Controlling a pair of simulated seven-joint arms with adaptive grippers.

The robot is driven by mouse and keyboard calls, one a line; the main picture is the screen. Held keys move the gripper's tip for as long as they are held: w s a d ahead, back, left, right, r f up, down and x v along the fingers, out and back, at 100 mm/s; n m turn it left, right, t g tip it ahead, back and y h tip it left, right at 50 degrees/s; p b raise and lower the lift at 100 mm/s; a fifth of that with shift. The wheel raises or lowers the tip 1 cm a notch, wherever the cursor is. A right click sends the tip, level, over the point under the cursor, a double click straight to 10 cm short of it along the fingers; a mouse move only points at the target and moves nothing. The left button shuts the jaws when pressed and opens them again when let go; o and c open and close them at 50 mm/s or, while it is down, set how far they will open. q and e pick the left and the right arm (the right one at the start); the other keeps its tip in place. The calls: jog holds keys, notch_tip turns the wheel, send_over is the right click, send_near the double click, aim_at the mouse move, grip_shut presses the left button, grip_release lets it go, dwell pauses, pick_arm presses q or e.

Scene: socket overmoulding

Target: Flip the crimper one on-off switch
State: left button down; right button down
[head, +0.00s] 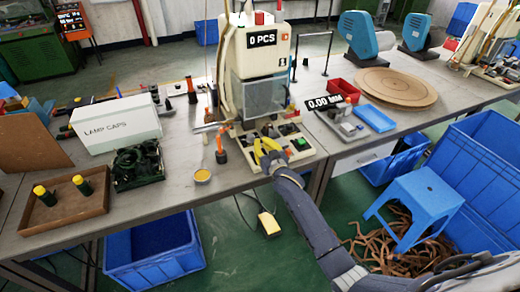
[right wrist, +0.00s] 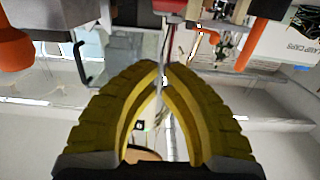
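A cream crimping machine (head: 262,50) with a "0 PCS" display stands at the middle of the bench. Its low base holds a dark panel with small controls, including a green one (head: 300,143); which is the on-off switch is too small to tell. My right gripper (head: 263,144), with yellow fingers, is at the front left of this panel and hides part of it. In the right wrist view its ridged fingertips (right wrist: 163,72) come together with nothing visible held between them. Contact with the panel cannot be told. My left gripper is not in view.
An orange-tipped tool (head: 221,155) and a small yellow tin (head: 202,176) are left of the panel. A "LAMP CAPS" box (head: 116,126) stands farther left. A red bin (head: 342,90) and blue tray (head: 375,118) lie to the right. A second similar machine (head: 494,45) is far right.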

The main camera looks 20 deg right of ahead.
jog(key=shift+w+a+f, duration=0.1)
jog(key=shift+w+f, duration=0.15)
jog(key=shift+f, duration=0.4)
jog(key=shift+w+d+f, duration=0.1)
jog(key=shift+w+f, duration=0.15)
jog(key=shift+f, duration=0.4)
jog(key=shift+w+a+f, duration=0.1)
jog(key=shift+w+f, duration=0.15)
jog(key=shift+f, duration=0.4)
